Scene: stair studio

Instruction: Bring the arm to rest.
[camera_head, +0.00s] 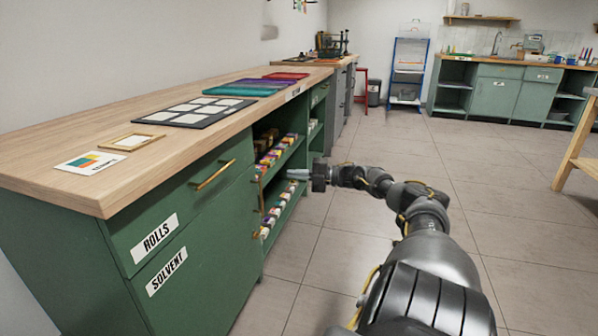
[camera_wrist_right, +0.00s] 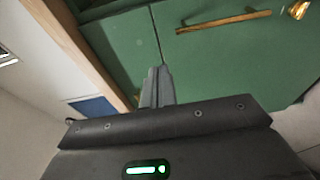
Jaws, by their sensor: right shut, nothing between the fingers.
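My right arm (camera_head: 425,215) reaches forward from the bottom right in the head view. Its gripper (camera_head: 290,174) points left toward the open shelves of the green cabinet, in front of them. In the right wrist view the two fingers (camera_wrist_right: 158,86) are together with nothing between them, with a green cabinet front behind. Whether the fingertips touch the cabinet cannot be told. My left gripper is not in view.
The green cabinet (camera_head: 190,215) has a wooden counter (camera_head: 130,150) carrying a dark board and colored trays. Its shelves (camera_head: 285,165) hold several paint rolls or tubes. A brass handle (camera_wrist_right: 225,21) shows in the wrist view. Tiled floor (camera_head: 480,190) is clear; a wooden stand (camera_head: 575,160) is at right.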

